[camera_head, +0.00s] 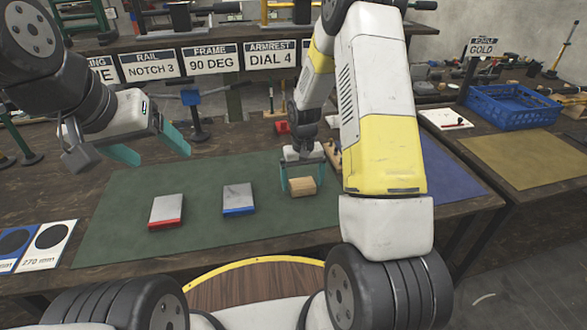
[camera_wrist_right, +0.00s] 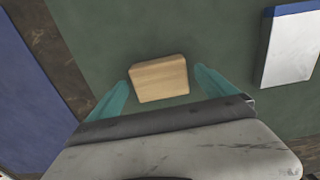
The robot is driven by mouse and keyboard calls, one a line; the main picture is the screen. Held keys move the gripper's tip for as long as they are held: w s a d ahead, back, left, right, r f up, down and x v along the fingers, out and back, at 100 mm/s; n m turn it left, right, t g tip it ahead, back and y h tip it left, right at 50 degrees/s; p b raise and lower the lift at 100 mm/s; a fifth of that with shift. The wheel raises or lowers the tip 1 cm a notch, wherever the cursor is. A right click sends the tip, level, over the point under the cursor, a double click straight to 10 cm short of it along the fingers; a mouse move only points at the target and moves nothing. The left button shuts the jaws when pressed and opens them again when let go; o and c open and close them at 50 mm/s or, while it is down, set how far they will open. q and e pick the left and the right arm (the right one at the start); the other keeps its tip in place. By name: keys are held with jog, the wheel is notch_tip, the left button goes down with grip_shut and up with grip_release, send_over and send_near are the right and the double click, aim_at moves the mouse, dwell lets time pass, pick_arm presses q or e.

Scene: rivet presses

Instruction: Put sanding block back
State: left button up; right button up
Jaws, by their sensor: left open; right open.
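The sanding block (camera_head: 303,187) is a small light-wood block lying on the green mat (camera_head: 130,205). It also shows in the right wrist view (camera_wrist_right: 159,78), lying ahead of and partly between the fingertips. My right gripper (camera_head: 302,180) is open, with its teal fingers on either side of the block in the head view. In the right wrist view the right gripper (camera_wrist_right: 163,90) shows a gap between each finger and the block. My left gripper (camera_head: 155,148) is open and empty, raised over the back left of the green mat.
A red-edged block (camera_head: 166,210) and a blue-edged block (camera_head: 238,198) lie on the mat to the left. A blue mat (camera_head: 452,178) is on the right, partly hidden by my arm. A blue crate (camera_head: 512,108) stands on the right table. Signs line the shelf behind.

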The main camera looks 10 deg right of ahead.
notch_tip(320, 180, up, 10)
notch_tip(320, 180, up, 11)
jog(key=t, duration=0.2)
send_over(302, 183)
jog(key=s, duration=0.5)
jog(key=s+a+r+t+y, duration=0.1)
jog(key=s+r+t, duration=0.1)
jog(key=s+r, duration=0.3)
jog(key=s+a+r+t+y, duration=0.1)
jog(key=s+r, duration=0.5)
jog(key=s, duration=0.8)
jog(key=shift+t, duration=0.6)
